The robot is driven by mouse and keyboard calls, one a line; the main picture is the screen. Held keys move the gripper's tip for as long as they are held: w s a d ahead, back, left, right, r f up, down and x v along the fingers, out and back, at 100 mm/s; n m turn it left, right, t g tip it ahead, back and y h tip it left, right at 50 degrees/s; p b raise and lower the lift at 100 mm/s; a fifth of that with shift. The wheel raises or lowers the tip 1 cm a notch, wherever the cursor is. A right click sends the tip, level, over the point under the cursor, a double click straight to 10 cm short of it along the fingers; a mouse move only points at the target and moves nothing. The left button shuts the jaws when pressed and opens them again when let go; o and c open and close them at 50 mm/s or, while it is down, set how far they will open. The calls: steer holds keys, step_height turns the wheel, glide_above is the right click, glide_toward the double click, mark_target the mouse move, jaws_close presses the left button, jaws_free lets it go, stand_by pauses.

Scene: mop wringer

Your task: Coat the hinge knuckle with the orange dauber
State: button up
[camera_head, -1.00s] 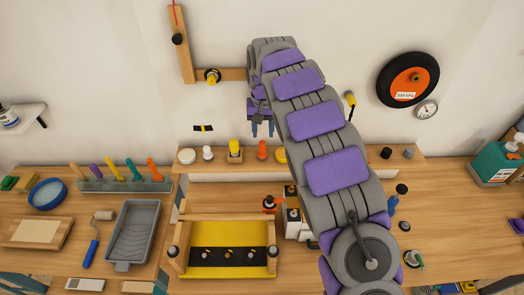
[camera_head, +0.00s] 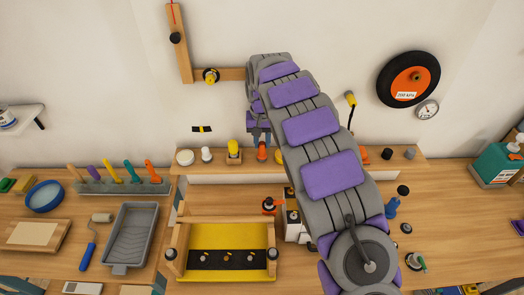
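A small orange capped piece (camera_head: 262,152) stands on the raised back shelf, in a row with white and yellow ones. An orange-handled tool (camera_head: 152,171) also stands in the grey rack at the left; I cannot tell which is the dauber. My gripper (camera_head: 260,141) points down at the shelf piece, its fingertips apart around or just above its top. Contact is too small to make out. A wooden frame with a yellow panel and black strip (camera_head: 227,259) stands on the bench, with small round fittings along the strip. I cannot single out the hinge knuckle.
The back shelf (camera_head: 400,163) carries several small caps close to my gripper. A grey paint tray (camera_head: 130,235), a roller (camera_head: 91,242) and a blue round dish (camera_head: 46,195) lie at the left. My arm hides part of the bench centre.

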mark_target(262, 143)
steer(key=shift+a, duration=0.15)
jaws_close()
steer(key=shift+r+p, duration=1)
steer(key=shift+r, duration=1.5)
